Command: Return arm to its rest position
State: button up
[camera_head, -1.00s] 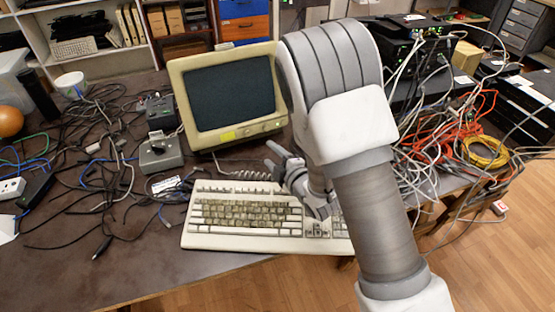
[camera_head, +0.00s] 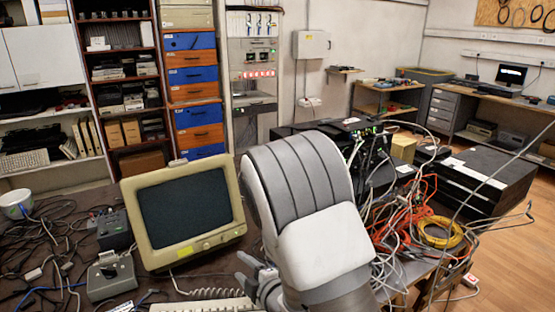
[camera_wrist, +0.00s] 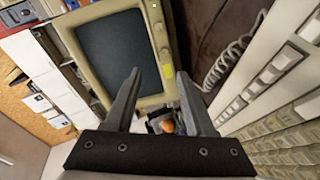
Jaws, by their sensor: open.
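My gripper (camera_wrist: 158,98) is open in the wrist view, its two fingers apart with nothing held between them. Part of it shows in the head view (camera_head: 256,272), low and left of my arm, in front of the monitor. The beige monitor (camera_head: 184,215) with a dark screen stands on the table; it also shows in the wrist view (camera_wrist: 118,50), beyond the fingers. The beige keyboard (camera_head: 208,304) is cut off at the bottom of the head view. In the wrist view the keyboard (camera_wrist: 285,125) fills the right side, apart from the fingers.
Tangled cables and a grey box (camera_head: 111,277) lie left of the monitor. Black network equipment (camera_head: 372,150) and orange and yellow cables (camera_head: 438,230) crowd the right. Shelves (camera_head: 130,90) stand behind. Open wooden floor (camera_head: 515,245) shows at far right.

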jog(key=s+d+r+m+g+h+p, duration=0.15)
jog(key=d+r+m+h+p, duration=0.4)
jog(key=d+r+m, duration=0.95)
jog(key=s+d+r+m+g+h, duration=0.1)
jog(key=s+d+r+m, duration=0.1)
jog(key=s, duration=0.5)
jog(key=s+d+r+m+g+h+p, duration=0.1)
jog(key=s+d+r+m+g, duration=0.1)
jog(key=s+d+r, duration=0.2)
jog(key=s+d+r+m+g+h+p, duration=0.1)
jog(key=s+d+r+m, duration=0.1)
jog(key=s+r, duration=0.4)
jog(key=s+d, duration=0.1)
jog(key=s, duration=0.4)
jog(key=shift+s+d+r+m, duration=0.2)
jog(key=shift+d+r+m, duration=0.05)
jog(key=shift+r+m, duration=0.1)
jog(key=shift+g+h, duration=0.25)
